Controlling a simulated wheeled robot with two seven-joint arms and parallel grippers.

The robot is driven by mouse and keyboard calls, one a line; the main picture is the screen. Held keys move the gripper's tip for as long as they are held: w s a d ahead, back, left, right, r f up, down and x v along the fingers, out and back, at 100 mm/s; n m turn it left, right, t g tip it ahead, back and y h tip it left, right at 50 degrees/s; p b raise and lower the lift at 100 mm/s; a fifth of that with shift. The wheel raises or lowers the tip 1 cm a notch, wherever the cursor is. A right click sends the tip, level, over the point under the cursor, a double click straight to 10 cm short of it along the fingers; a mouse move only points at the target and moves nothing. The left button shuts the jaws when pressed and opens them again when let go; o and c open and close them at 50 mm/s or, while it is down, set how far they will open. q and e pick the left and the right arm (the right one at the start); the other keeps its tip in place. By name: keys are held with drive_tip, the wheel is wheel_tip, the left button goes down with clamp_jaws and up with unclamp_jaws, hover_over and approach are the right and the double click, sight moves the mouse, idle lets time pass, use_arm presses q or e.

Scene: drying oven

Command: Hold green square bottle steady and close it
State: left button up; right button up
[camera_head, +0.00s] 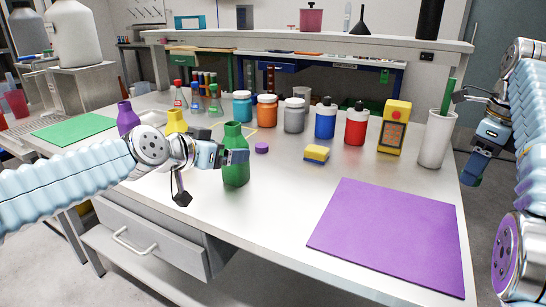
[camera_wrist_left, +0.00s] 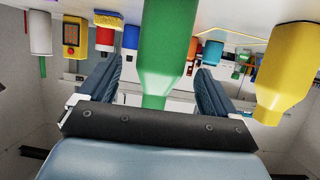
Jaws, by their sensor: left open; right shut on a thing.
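The green square bottle (camera_head: 236,172) stands upright near the table's front edge, with no cap on its neck. My left gripper (camera_head: 240,157) is open at the bottle's side. In the left wrist view the bottle (camera_wrist_left: 166,40) appears inverted between the two spread fingers of this gripper (camera_wrist_left: 158,68), with a gap on either side. My right gripper (camera_head: 473,174) is off the table's right edge, pointing down, shut on a small dark green thing that is mostly hidden and looks like a cap.
A purple cap (camera_head: 262,148) and a yellow sponge (camera_head: 317,153) lie near the bottle. A yellow bottle (camera_head: 176,121) and purple bottle (camera_head: 128,118) stand left. Several capped bottles line the back. A white cup (camera_head: 435,140) stands near my right arm. A purple mat (camera_head: 390,235) lies clear.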

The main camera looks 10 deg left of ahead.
use_arm(q)
drive_tip(key=shift+w+d+f, duration=0.2)
drive_tip(key=shift+w+f, duration=0.05)
drive_tip(key=shift+w, duration=0.25)
drive_tip(key=shift+x, duration=2.65)
use_arm(e)
drive_tip(key=shift+f, duration=0.25)
use_arm(q)
drive_tip(key=shift+c, duration=0.3)
drive_tip(key=c, duration=1)
drive_tip(key=shift+r, duration=0.15)
